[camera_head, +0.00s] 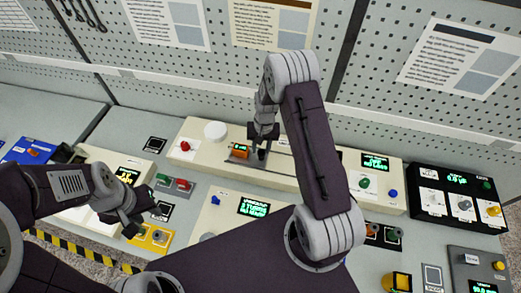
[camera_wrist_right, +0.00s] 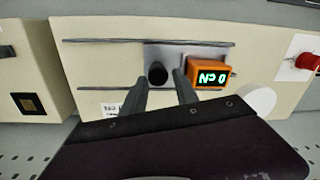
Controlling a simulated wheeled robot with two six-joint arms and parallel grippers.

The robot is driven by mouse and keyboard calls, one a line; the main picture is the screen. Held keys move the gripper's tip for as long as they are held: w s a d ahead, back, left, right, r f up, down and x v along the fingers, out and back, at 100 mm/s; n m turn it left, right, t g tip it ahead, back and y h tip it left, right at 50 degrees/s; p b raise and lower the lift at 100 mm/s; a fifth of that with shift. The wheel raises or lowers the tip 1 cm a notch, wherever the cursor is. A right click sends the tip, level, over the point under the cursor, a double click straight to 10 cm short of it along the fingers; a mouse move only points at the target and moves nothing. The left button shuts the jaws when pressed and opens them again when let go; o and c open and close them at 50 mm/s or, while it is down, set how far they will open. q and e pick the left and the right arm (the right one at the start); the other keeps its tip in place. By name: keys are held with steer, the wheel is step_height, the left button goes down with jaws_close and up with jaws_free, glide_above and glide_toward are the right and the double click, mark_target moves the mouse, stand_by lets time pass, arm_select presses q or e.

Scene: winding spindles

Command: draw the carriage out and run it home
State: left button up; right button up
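The carriage is a grey plate (camera_wrist_right: 195,50) with a black knob (camera_wrist_right: 157,73) and an orange block (camera_wrist_right: 207,71) whose green display appears to read "NO 0". It sits on the front of a long cream housing (camera_head: 310,176), between two dark slots. In the head view the orange block (camera_head: 240,151) is near the housing's left part. My right gripper (camera_wrist_right: 163,82) is open, its fingertips apart around or just in front of the knob; contact is unclear. It also shows in the head view (camera_head: 262,148). My left gripper (camera_head: 133,222) hangs at the left, empty; its finger gap is unclear.
A white disc (camera_head: 215,131) and a red button (camera_head: 185,146) are left of the carriage on the housing. A green-lettered screen (camera_head: 254,207) stands in front. A black control box (camera_head: 458,199) is at the right. My right arm covers the housing's middle.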

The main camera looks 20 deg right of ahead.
mark_target(261, 151)
steer(key=f, duration=0.3)
steer(key=shift+w+p, duration=0.2)
steer(key=shift+p, duration=0.15)
steer(key=shift+s+f, duration=0.15)
steer(key=shift+f, duration=0.1)
steer(key=shift+s+d, duration=0.15)
steer(key=shift+s, duration=0.1)
steer(key=shift+w+f, duration=0.1)
steer(key=shift+w, duration=0.1)
jaws_close()
stand_by(0.4)
